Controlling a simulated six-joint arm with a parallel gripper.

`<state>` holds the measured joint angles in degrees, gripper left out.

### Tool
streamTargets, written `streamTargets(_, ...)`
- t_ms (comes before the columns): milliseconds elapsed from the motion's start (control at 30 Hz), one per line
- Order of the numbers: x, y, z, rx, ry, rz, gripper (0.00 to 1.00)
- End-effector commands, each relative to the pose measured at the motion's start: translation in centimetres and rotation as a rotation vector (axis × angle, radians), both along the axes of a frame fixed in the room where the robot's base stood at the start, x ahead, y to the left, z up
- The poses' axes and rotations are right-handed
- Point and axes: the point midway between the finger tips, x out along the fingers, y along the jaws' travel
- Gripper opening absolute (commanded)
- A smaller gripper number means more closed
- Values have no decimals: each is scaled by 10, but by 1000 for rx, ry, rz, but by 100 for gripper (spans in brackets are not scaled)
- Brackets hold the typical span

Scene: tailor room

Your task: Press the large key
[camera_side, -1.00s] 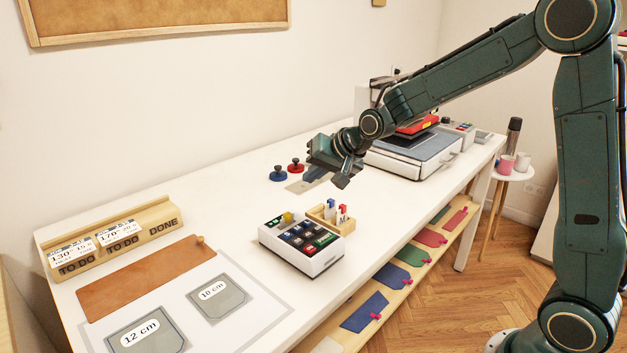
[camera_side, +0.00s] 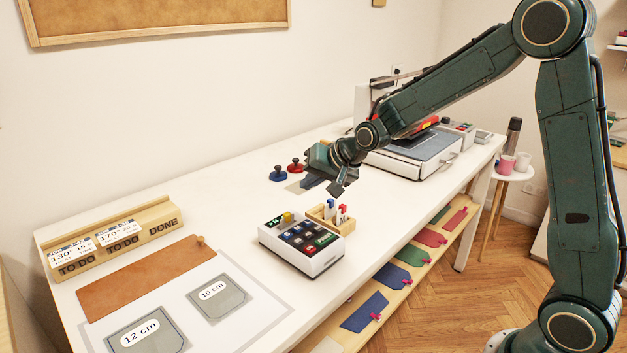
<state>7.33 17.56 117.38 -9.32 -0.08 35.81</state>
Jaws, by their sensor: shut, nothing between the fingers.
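A white box with coloured keys (camera_side: 301,246) stands near the front edge of the table. Its top carries several dark, blue, green and red keys, and a yellow piece stands at its back left. The keys are too small to tell which one is the large key. My gripper (camera_side: 337,189) is shut and empty. It hangs above the table, behind the box and up and to the right of it in the picture, clear of the keys.
A wooden holder (camera_side: 341,222) with upright pieces adjoins the box. Blue (camera_side: 278,173) and red (camera_side: 296,165) knobbed pieces stand behind. A press (camera_side: 415,155) is at right. Leather (camera_side: 140,278) and grey templates (camera_side: 218,299) lie at left.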

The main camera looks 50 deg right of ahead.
Motion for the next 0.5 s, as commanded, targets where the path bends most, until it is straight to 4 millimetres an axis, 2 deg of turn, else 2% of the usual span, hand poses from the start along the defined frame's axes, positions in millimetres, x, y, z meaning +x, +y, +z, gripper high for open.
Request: streamTargets(500, -1, 0, -54, 1, 5, 0, 0)
